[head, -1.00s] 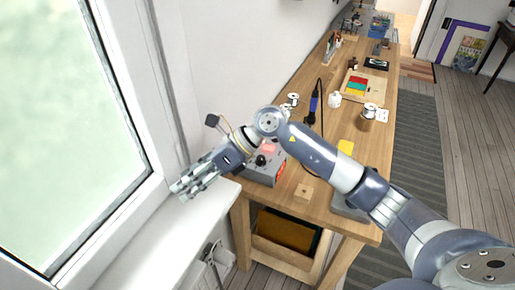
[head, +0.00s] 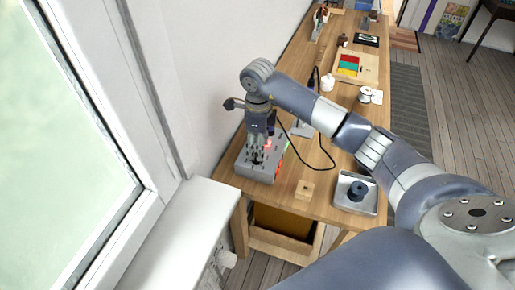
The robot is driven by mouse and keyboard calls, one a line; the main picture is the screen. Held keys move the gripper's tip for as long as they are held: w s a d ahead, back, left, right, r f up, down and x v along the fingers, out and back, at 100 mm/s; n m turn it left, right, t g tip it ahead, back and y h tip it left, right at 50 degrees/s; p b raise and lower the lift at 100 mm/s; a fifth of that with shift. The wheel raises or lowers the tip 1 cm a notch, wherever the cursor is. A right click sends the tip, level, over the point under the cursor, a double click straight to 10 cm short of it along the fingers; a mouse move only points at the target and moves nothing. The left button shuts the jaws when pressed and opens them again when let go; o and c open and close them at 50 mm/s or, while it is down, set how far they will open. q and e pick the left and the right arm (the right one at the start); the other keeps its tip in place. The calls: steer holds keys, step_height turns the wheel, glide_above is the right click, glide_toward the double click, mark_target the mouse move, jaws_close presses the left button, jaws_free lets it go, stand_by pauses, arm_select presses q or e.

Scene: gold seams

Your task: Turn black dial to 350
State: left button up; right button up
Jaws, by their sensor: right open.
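A grey control box (head: 244,169) stands on the near left end of the wooden workbench, with red and green lit marks on its right side. The black dial (head: 256,158) is on top of the box and is mostly hidden by my fingers. My right gripper (head: 257,161) points down over the box with its fingers open around or just above the dial; I cannot tell whether they touch it. The dial's setting is too small to read. My left gripper is not in view.
A metal tray (head: 345,203) with a dark blue cylinder (head: 357,189) stands at the bench's near right. A small wooden block (head: 304,189) lies between tray and box. A black cable crosses the bench. A window and sill (head: 185,235) are at the left.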

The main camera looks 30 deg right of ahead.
step_height(320, 180, down, 2)
steer(key=shift+f, duration=0.2)
steer(key=shift+f+p, duration=0.35)
steer(key=shift+f, duration=0.15)
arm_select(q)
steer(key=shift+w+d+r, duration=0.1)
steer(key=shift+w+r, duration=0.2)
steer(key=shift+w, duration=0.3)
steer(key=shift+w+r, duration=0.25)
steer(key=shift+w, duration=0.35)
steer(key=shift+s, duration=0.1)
arm_select(e)
jaws_close()
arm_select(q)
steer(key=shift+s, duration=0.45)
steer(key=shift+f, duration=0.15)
